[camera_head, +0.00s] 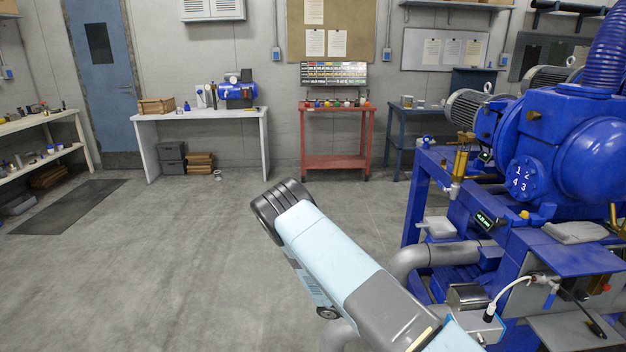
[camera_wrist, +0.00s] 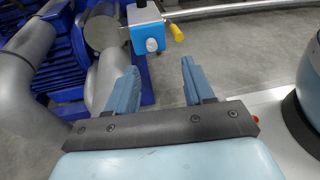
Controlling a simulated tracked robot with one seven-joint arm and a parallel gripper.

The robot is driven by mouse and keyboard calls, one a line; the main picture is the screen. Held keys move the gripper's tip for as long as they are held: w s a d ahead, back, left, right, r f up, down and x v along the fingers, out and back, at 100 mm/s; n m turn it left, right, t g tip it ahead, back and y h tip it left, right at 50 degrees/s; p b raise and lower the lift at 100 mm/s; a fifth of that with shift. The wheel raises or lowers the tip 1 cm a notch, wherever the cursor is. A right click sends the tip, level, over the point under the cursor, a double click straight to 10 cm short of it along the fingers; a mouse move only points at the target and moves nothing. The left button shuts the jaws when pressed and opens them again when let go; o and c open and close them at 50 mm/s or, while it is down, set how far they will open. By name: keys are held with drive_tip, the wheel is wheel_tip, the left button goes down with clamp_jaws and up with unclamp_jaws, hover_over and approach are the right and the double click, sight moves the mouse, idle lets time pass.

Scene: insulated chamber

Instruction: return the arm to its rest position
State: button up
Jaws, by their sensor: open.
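My arm (camera_head: 340,260), light blue and grey, reaches across the lower middle of the head view, with a dark ribbed joint at its upper left end. My gripper is not clearly seen in the head view. In the wrist view my gripper (camera_wrist: 159,68) has its two blue fingers well apart, with nothing held between them. A blue and white box (camera_wrist: 148,36) with a yellow-tipped handle is beyond the fingers at the top, apart from them.
A large blue pump machine (camera_head: 540,170) with grey pipes fills the right side, close to my arm. A white bench (camera_head: 200,115), a red cart (camera_head: 336,160) and a shelf (camera_head: 40,125) stand along the walls. The floor (camera_head: 150,260) at left is clear.

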drive_tip(key=s+a+r+m+y, duration=0.15)
drive_tip(key=r+m+y, duration=0.25)
drive_tip(key=r, duration=0.7)
drive_tip(key=s+r+m+y, duration=0.2)
drive_tip(key=r+m+y, duration=0.1)
drive_tip(key=r, duration=0.8)
drive_tip(key=s+a+r+m+y, duration=0.1)
drive_tip(key=r+m+y, duration=0.3)
drive_tip(key=r, duration=0.7)
drive_tip(key=s+r+m+t+y, duration=0.4)
drive_tip(key=s+r+m+t, duration=0.2)
drive_tip(key=s+r, duration=1.4)
drive_tip(key=shift+s+r+t, duration=0.2)
drive_tip(key=shift+s+t, duration=0.65)
drive_tip(key=shift+t, duration=0.15)
drive_tip(key=shift+d, duration=0.1)
clamp_jaws()
